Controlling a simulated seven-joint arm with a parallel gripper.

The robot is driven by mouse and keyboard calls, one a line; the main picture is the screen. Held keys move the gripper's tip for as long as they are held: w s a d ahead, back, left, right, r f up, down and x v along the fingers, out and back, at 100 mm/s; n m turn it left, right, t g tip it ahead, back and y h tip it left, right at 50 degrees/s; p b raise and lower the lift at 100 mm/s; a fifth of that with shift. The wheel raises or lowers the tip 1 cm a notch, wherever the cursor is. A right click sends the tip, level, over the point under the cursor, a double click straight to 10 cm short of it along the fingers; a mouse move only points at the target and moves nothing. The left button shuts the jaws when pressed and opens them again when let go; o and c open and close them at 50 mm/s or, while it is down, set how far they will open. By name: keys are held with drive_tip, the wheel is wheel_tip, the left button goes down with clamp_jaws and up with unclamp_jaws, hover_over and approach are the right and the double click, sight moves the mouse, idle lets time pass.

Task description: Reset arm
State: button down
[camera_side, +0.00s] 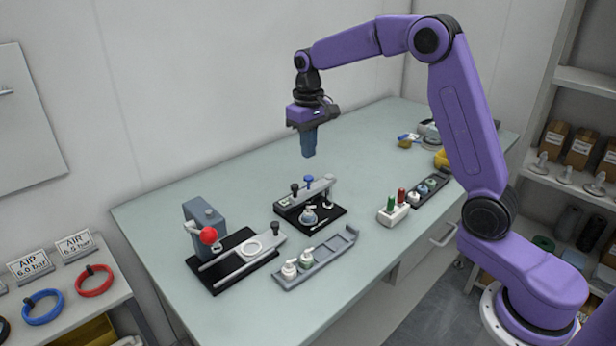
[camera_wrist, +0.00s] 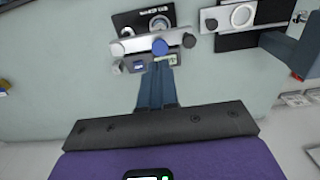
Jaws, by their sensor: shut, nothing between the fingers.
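My arm is raised over the back half of the table (camera_side: 165,235). My gripper (camera_side: 309,155) points down in the side view, shut and empty, well above the surface. In the wrist view its fingers (camera_wrist: 157,75) lie side by side. Below it stands a black-based fixture (camera_side: 322,222) with dark and blue knobs and a small bottle on it. The same fixture shows ahead of the fingertips in the wrist view (camera_wrist: 128,25). Nothing touches the fingers.
A press with a red ball knob (camera_side: 208,236) stands at the left. A grey tray (camera_side: 340,245) with white-topped bottles lies in front. A white block with green and red tools (camera_side: 393,215) and a dark tray (camera_side: 432,190) are at the right. The air around my gripper is clear.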

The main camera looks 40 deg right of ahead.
drive_tip(key=s+a+n, duration=0.3)
drive_tip(key=s+a, duration=0.2)
drive_tip(key=s, duration=0.4)
drive_tip(key=s+a+n, duration=0.3)
drive_tip(key=s+a, duration=0.1)
drive_tip(key=s, duration=0.5)
drive_tip(key=s+d+f+n, duration=0.1)
drive_tip(key=s+d+n, duration=0.1)
drive_tip(key=s, duration=0.8)
drive_tip(key=s+d+f+n, duration=0.1)
drive_tip(key=s+n, duration=0.3)
drive_tip(key=s, duration=0.5)
drive_tip(key=shift+s+d+f+n, duration=0.25)
drive_tip(key=shift+s+d+n, duration=0.05)
drive_tip(key=shift+s+d, duration=0.05)
